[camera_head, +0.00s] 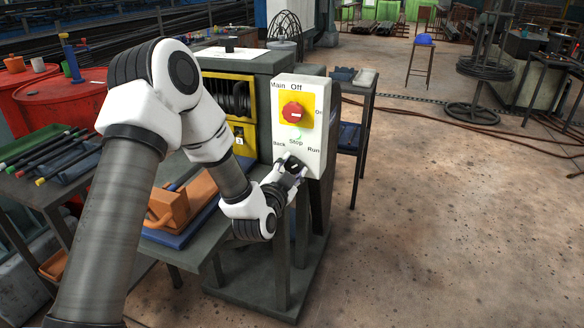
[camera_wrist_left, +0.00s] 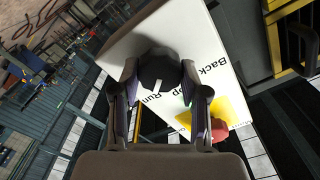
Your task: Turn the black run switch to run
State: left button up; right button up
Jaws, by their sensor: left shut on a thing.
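The white control panel (camera_head: 287,142) stands on the front of the machine, with Back, Stop and Run printed on its lower part. My left gripper (camera_head: 291,164) is at the panel just below these words. In the left wrist view the black run switch (camera_wrist_left: 159,68) sits between the two fingers of my left gripper, which are shut on its sides. A white line on the knob points roughly toward the word Run. In the head view the fingers mostly hide the switch. My right gripper is in neither view.
A red main switch (camera_head: 295,112) on a yellow plate sits above, marked Main, Off and On. A bench with an orange tool (camera_head: 187,200) is left of the panel, below my left arm. A small table (camera_head: 352,87) stands behind it at right. The floor at right is open.

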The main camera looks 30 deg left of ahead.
pick_arm(q)
jog(key=o, duration=1.1)
jog(key=shift+o, duration=0.2)
jog(key=v, duration=0.7)
jog(key=shift+s, duration=0.25)
